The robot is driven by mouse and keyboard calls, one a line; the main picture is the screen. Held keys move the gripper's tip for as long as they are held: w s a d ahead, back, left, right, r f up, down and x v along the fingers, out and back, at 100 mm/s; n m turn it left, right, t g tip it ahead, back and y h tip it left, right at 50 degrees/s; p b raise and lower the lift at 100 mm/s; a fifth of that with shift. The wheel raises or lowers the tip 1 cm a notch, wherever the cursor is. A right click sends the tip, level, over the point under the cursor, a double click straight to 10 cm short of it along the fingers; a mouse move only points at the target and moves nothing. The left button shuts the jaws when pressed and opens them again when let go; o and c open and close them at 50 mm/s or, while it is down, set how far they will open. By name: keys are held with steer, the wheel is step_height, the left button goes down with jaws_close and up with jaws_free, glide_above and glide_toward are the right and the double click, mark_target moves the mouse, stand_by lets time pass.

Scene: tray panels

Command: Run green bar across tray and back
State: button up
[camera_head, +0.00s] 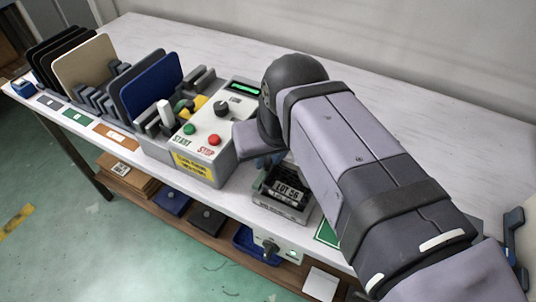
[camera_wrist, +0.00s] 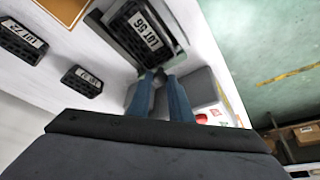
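A small grey tray (camera_head: 290,213) stands near the front edge of the bench, with a black block labelled LOT 56 (camera_head: 287,190) inside. In the wrist view the tray (camera_wrist: 112,38) and the block (camera_wrist: 144,28) lie just beyond my fingers. My gripper (camera_head: 266,160) is mostly hidden behind my arm in the head view, between the tray and the control box. Its blue fingers (camera_wrist: 160,76) show in the wrist view, with something dark at their tips. I cannot tell whether they hold anything. I cannot pick out a separate green bar.
A control box (camera_head: 207,158) with green and red buttons and a green display stands left of the tray. Racks with blue panel (camera_head: 152,90) and beige panel (camera_head: 85,73) stand farther left. Black lot blocks (camera_wrist: 22,42) lie on the bench. The bench behind the box looks clear.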

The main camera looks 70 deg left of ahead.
mark_target(265, 179)
jaws_close()
steer(key=shift+s+a+r+p, duration=0.25)
steer(key=shift+s+a+p, duration=0.05)
steer(key=shift+p, duration=0.5)
steer(key=shift+s+a+f, duration=0.15)
steer(key=shift+s+a, duration=0.05)
steer(key=shift+s, duration=0.05)
steer(key=o, duration=0.6)
jaws_free()
steer(key=shift+a, duration=0.1)
steer(key=p+v, duration=0.1)
steer(key=v, duration=0.6)
